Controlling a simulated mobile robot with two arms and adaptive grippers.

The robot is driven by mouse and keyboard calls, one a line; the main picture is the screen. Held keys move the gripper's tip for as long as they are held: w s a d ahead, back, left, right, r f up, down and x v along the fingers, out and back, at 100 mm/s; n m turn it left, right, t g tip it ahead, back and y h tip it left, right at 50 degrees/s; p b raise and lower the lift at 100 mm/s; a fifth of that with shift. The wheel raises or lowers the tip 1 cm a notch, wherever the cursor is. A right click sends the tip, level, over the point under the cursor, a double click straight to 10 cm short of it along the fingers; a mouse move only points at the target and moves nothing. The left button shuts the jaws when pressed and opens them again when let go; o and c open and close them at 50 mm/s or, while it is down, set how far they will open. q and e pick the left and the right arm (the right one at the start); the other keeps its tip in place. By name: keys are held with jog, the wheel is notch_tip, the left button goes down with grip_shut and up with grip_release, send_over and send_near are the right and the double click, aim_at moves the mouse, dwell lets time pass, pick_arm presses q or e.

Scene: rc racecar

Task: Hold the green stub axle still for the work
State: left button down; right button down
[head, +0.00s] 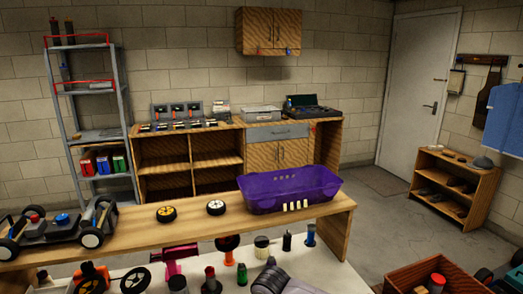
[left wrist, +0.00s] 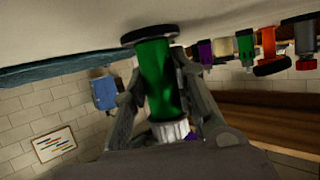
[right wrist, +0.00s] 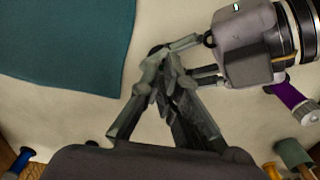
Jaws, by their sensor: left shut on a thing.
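In the left wrist view the green stub axle (left wrist: 157,82) is between the fingers of my left gripper (left wrist: 160,85), which is shut on it. The axle has a dark round flange at the table end and a pale ribbed part at the other end. This view is upside down, with the table at the top. In the right wrist view my right gripper (right wrist: 163,62) has its fingertips together above the pale table, with a small dark spot at the tips. The grey body of my left gripper is at upper right there; the axle's green is hidden.
A teal mat (right wrist: 65,40) lies on the pale table. Several small parts stand there, including a second green piece (head: 241,274) and a purple one (right wrist: 290,97). Behind, a wooden bench holds a purple basket (head: 290,187), two wheels and a car chassis (head: 55,230).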

jog(key=shift+s+a+f, duration=0.2)
jog(key=shift+s+a, duration=0.1)
jog(key=shift+a, duration=0.25)
jog(key=shift+s+a+f, duration=0.2)
jog(key=shift+s+a, duration=0.1)
jog(key=shift+a, duration=0.35)
notch_tip(320, 180, up, 6)
jog(key=shift+r, duration=0.15)
dwell(0.8)
jog(key=shift+s, duration=0.1)
